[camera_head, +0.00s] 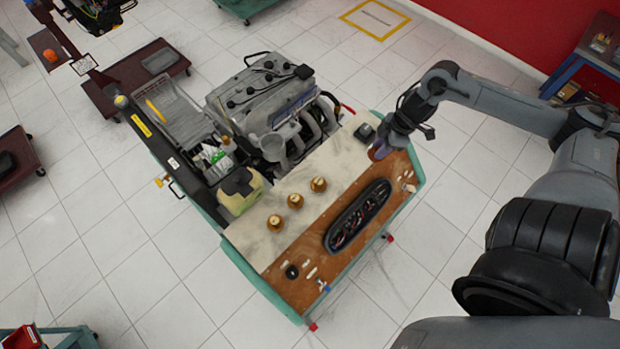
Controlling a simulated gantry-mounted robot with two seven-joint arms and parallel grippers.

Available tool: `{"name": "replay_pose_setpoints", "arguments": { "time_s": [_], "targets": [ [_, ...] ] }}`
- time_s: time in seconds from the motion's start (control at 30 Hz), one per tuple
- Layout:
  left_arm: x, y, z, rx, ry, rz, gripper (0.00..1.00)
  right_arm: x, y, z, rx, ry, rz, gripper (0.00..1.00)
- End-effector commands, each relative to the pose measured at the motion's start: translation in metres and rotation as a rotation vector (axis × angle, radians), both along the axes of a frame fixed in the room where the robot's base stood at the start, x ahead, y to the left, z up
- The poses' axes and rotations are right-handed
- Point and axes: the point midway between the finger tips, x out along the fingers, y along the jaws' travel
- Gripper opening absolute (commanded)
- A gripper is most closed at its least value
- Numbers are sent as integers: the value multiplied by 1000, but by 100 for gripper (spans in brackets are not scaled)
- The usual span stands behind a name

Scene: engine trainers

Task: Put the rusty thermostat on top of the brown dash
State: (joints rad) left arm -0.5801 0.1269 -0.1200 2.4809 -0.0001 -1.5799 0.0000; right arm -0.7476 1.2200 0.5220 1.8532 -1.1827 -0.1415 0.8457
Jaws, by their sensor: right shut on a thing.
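The brown dash (300,255) is the brown panel along the front of the green engine stand, with a long black gauge cluster set in it. Three small brass-coloured thermostats (295,201) stand in a row on the cream strip behind it; none is clearly rusty. My right gripper (378,153) is low over the far right end of the brown dash, where it meets the cream strip. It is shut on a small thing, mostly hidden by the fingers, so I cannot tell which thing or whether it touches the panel. My left gripper is out of view.
The grey engine (262,95) rises behind the cream strip. A yellowish jug (240,190) stands left of the thermostats. A black knob (291,271) is on the near left of the dash.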

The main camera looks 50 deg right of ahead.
Motion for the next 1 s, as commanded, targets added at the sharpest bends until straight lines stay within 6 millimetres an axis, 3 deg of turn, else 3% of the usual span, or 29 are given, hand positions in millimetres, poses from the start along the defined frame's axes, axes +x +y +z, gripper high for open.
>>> {"name": "replay_pose_setpoints", "arguments": {
  "time_s": [0.17, 0.37, 0.77, 0.8, 1.0],
  "targets": [
    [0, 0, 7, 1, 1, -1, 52, 1, 2, 2, -1, 0, -1, 0],
    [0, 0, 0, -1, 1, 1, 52, 21, 3, -10, -4, -3, 0, 0],
    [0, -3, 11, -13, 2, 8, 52, 44, 6, -20, -2, -6, -4, 0],
    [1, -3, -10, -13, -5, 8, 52, 50, 8, -36, 1, -9, -4, 0],
    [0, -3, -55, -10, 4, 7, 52, 68, 10, -48, -1, -9, -2, 0]
  ]
}}
